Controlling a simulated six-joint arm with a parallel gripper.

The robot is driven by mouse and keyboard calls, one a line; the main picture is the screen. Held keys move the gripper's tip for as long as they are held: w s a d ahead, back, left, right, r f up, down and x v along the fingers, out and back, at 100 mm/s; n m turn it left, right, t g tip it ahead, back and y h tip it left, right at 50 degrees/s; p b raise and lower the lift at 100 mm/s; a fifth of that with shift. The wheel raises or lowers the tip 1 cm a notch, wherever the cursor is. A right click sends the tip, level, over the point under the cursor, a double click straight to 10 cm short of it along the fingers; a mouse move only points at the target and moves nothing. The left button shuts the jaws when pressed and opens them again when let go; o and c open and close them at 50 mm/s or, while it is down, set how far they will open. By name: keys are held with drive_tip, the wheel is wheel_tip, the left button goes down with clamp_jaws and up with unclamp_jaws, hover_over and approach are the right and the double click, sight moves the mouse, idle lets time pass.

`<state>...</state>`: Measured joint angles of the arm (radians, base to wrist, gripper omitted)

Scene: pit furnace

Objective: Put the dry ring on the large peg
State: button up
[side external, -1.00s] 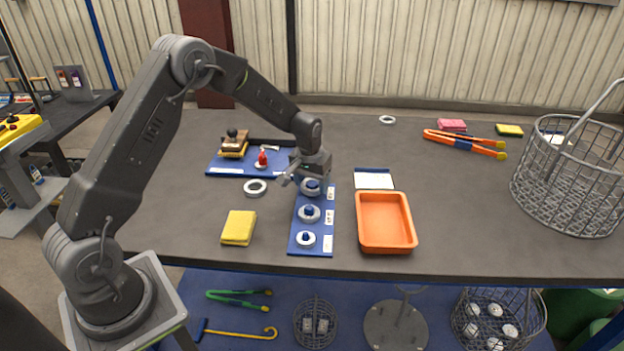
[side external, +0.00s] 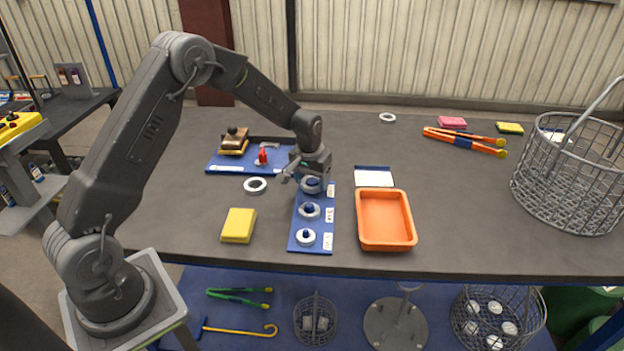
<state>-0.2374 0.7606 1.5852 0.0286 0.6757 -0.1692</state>
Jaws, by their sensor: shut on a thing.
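The blue peg board (side external: 299,246) lies on the table with three pegs in a line and white labels on its right side, too small to read. My gripper (side external: 309,181) points down at the far peg, shut on a pale grey ring (side external: 312,189) there. The ring appears to be around that peg, partly hidden by my fingers; whether it is fully seated I cannot tell. Another ring (side external: 255,185) lies loose on the table left of the board.
An orange tray (side external: 386,244) stands right of the board, with a white and blue pad (side external: 373,177) behind it. A yellow sponge (side external: 239,226) lies to the left. A blue tray with tools (side external: 225,168) is behind left. Another ring (side external: 387,118) lies far back.

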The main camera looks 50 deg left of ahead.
drive_tip(key=shift+f, duration=0.6)
drive_tip(key=o, duration=0.8)
drive_tip(key=shift+c, duration=0.2)
drive_tip(key=shift+r, duration=0.1)
drive_tip(key=shift+s+d+r, duration=0.1)
drive_tip(key=shift+s+r, duration=0.1)
drive_tip(key=shift+r, duration=1.35)
drive_tip(key=shift+s+d+r, duration=0.1)
drive_tip(key=shift+s+r, duration=0.05)
drive_tip(key=shift+r, duration=1.45)
drive_tip(key=shift+s+r, duration=0.2)
drive_tip(key=shift+r, duration=1.35)
drive_tip(key=shift+s+r, duration=0.1)
drive_tip(key=shift+r, duration=0.55)
